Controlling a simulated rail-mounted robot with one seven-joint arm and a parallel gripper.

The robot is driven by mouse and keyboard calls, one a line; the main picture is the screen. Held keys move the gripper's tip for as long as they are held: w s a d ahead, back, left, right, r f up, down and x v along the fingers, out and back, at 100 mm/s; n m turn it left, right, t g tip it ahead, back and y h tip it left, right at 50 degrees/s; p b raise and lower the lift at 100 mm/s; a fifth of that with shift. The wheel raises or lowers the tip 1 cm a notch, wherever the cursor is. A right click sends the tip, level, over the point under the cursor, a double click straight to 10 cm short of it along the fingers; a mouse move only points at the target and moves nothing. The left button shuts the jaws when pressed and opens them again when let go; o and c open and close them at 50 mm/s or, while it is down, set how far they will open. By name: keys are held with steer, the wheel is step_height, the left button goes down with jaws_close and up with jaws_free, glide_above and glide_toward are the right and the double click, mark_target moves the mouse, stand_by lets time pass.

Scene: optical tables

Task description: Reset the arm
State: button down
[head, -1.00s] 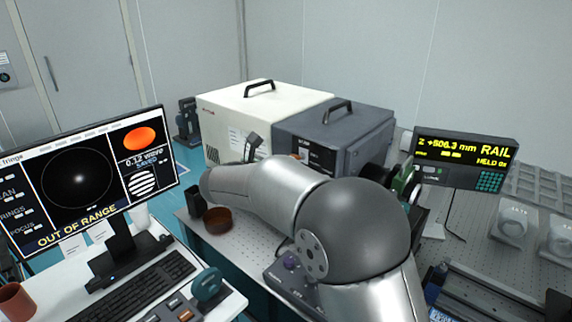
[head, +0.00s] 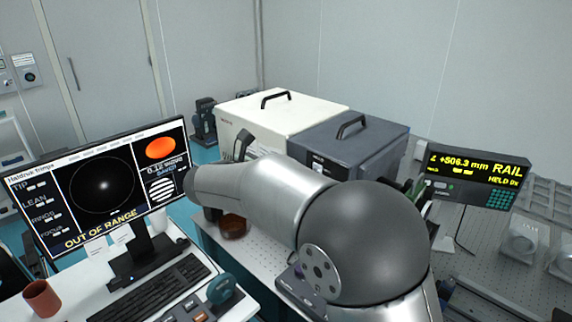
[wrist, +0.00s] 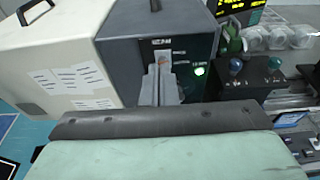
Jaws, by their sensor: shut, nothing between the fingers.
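My gripper (wrist: 161,68) shows in the wrist view as narrow grey fingers close together, shut with nothing between them. They point toward the front of the dark grey box (wrist: 125,50), which has a lit green lamp. I cannot tell how far the fingers are from that front. In the head view my arm is bent across the middle, its elbow large in front. The gripper there is mostly or wholly hidden behind the arm. The dark grey box also shows in the head view (head: 365,150).
A white box (head: 290,120) stands beside the grey one. At left are a monitor (head: 100,195) reading OUT OF RANGE, a keyboard (head: 150,290) and a brown cup (head: 41,298). A reddish-brown dish (head: 234,228) sits below my arm. A rail display (head: 475,178) stands at right.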

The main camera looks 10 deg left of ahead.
steer(key=s+d+f+m+g, duration=0.2)
steer(key=s+d+m+g, duration=0.15)
steer(key=d, duration=0.45)
steer(key=s+d+f+m+g+b, duration=0.1)
steer(key=s+d+f+m+g, duration=0.15)
steer(key=d+m, duration=0.4)
steer(key=s+d+f+m+g, duration=0.2)
steer(key=s+d+g, duration=0.15)
steer(key=d, duration=0.65)
steer(key=s+d+f+m+g+y, duration=0.1)
steer(key=s+d+f+m+y, duration=0.1)
steer(key=s+m, duration=0.4)
steer(key=s+d+f+m+g+y, duration=0.1)
steer(key=s+d+f+m+y, duration=0.1)
steer(key=s+m, duration=0.4)
steer(key=s+d+f+m+g+y+b, duration=0.1)
steer(key=s+d+f+m+y, duration=0.2)
steer(key=s, duration=0.6)
step_height(320, 180, down, 3)
steer(key=m, duration=0.3)
steer(key=shift+r+y, duration=0.15)
steer(key=shift+y, duration=0.15)
steer(key=shift+s, duration=0.1)
